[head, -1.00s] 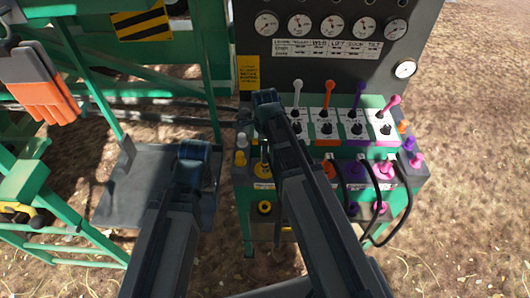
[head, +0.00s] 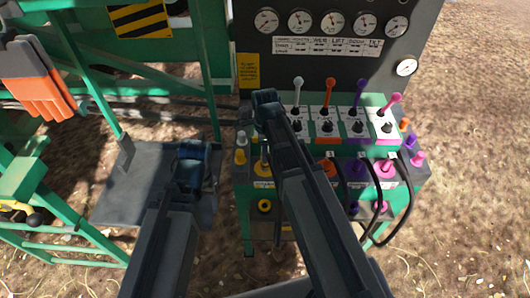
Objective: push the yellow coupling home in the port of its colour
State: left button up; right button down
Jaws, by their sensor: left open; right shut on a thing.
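My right gripper (head: 264,128) is over the left end of the control stand, at the yellow column, mostly hidden behind its own arm. It is shut on the yellow coupling (head: 262,164), of which only a little shows below it. The coupling is at the upper yellow port; how deep it sits cannot be told. A yellow ring (head: 264,206) shows on the stand's front below. My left gripper (head: 193,155) is open and empty over the grey tray, left of the stand.
The grey tray (head: 120,200) is left of the stand. Orange, purple and pink couplings (head: 387,168) with black hoses sit to the right. Levers (head: 330,92) rise behind them, below a gauge panel (head: 400,45). Orange gloves (head: 42,92) hang on the green frame at left.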

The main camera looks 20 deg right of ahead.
pick_arm(q)
jog(key=shift+f+b, duration=1.25)
pick_arm(e)
jog(key=shift+s+f, duration=0.1)
jog(key=shift+f, duration=1.1)
dwell(2.7)
jog(key=shift+c, duration=0.5)
grip_release()
pick_arm(q)
jog(key=shift+r, duration=0.15)
pick_arm(e)
jog(key=shift+r, duration=0.15)
pick_arm(q)
notch_tip(320, 180, up, 7)
jog(key=p, duration=0.7)
pick_arm(e)
jog(key=shift+r, duration=3.35)
